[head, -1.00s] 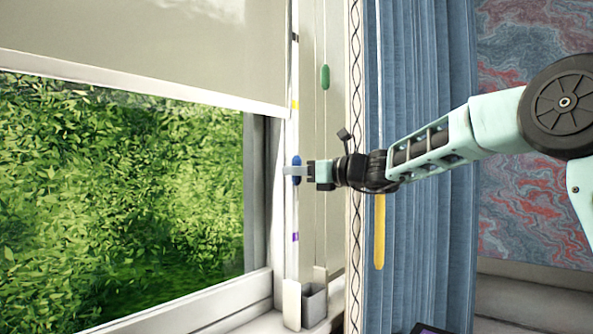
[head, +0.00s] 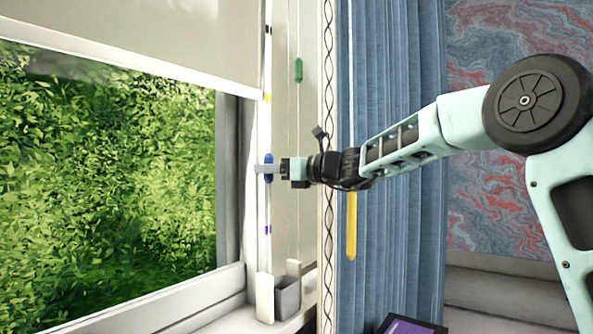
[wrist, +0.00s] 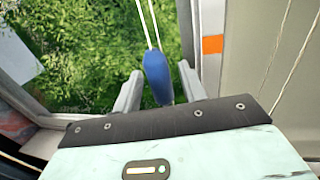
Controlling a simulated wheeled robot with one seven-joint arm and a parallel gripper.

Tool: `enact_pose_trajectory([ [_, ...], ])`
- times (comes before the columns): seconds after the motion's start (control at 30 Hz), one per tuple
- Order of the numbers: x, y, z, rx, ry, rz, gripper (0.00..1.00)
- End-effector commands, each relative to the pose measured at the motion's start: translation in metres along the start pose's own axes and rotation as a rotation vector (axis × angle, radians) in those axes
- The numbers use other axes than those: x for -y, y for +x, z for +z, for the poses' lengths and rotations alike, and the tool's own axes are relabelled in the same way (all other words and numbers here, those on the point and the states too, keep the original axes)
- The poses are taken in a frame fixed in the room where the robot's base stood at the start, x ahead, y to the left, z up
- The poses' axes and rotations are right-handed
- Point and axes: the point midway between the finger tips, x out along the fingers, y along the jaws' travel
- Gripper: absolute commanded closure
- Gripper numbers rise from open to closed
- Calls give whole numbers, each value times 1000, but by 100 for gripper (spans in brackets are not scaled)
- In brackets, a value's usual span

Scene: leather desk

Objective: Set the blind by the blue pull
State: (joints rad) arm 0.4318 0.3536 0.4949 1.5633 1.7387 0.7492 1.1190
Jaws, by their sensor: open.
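The blue pull (head: 268,181) hangs upright on cords beside the window, between a yellow mark (head: 267,98) above and a purple mark (head: 268,230) below. My gripper (head: 264,169) is level with it, and a finger covers its middle in the head view. In the wrist view, the blue pull (wrist: 157,78) lies between the two spread fingers of my gripper (wrist: 160,80), with a visible gap on the right side. The pale blind (head: 150,35) covers the top of the window, its lower edge close to the yellow mark's height.
A green pull (head: 298,70) and a yellow pull (head: 351,225) hang to the right. A grey holder (head: 287,296) stands on the sill below. A blue curtain (head: 395,240) hangs behind my arm. An orange mark (wrist: 213,44) shows in the wrist view.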

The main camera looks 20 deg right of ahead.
Motion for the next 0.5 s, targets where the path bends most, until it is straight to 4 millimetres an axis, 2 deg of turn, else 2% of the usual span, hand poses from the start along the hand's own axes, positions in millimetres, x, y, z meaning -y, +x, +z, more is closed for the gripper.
enact_pose_trajectory([
  [0.17,2,-32,-1,-1,-2,-6,58],
  [0.5,1,-112,-2,-1,-2,-6,58],
])
